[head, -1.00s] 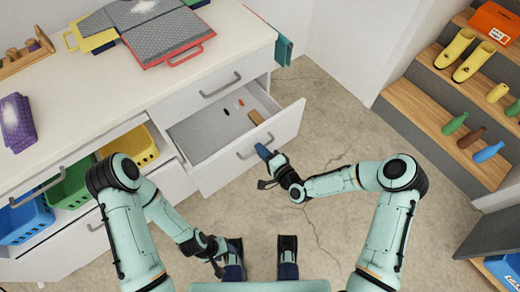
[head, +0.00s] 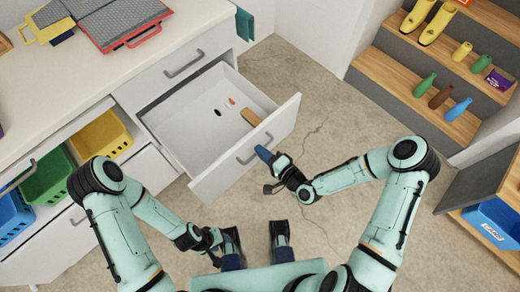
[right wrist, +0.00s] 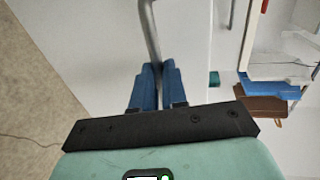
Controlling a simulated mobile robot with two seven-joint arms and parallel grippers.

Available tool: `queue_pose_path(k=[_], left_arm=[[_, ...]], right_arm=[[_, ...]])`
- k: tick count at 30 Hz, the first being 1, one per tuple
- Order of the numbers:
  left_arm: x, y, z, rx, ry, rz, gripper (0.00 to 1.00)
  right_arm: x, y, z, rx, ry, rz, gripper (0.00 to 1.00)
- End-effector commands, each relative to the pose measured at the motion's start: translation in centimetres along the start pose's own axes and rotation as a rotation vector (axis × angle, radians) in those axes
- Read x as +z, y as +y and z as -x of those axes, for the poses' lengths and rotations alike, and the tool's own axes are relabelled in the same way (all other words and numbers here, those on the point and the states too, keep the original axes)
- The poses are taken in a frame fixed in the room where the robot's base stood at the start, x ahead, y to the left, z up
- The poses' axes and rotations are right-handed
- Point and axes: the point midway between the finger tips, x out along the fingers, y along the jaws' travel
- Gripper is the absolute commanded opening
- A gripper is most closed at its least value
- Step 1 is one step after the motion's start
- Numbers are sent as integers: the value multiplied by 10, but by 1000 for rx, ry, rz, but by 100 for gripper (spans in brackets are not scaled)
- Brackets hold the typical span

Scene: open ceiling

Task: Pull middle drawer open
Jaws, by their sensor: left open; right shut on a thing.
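The middle drawer (head: 180,122) is a white drawer in the white cabinet, and it stands well open in the head view. Its grey bar handle (head: 250,150) is on the front panel. My right gripper (head: 265,155) is at this handle. In the right wrist view its blue fingers (right wrist: 155,88) are shut on the handle (right wrist: 149,35). The fingers partly hide the bar. My left gripper (head: 222,250) hangs low near my base, away from the drawer. It is open and empty, with its fingers hard to make out against my dark parts.
The drawer holds a brown block (head: 250,117) and small black and red items. A closed drawer (head: 184,63) is above. Green (head: 48,178) and yellow (head: 100,136) baskets are at left. Wooden shelves (head: 425,90) stand at right. Floor between is clear.

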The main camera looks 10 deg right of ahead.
Motion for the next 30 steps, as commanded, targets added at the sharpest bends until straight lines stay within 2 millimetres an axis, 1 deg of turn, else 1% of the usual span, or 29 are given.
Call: queue_pose_path(k=[8,9,11,20,23,26,30], left_arm=[[0,0,0,0,0,0,51],[0,0,0,0,0,0,51],[0,0,0,0,0,0,51],[0,0,0,0,0,0,51],[0,0,0,0,-1,0,51],[1,0,1,0,-2,0,51],[2,0,3,-1,-4,0,51]], right_arm=[[0,0,0,0,0,0,0],[0,0,0,0,0,0,19],[0,0,0,0,0,0,37],[0,0,1,0,0,0,37],[-1,0,7,1,1,0,37],[-1,1,21,3,2,-1,37],[-1,0,52,4,4,-2,37]])
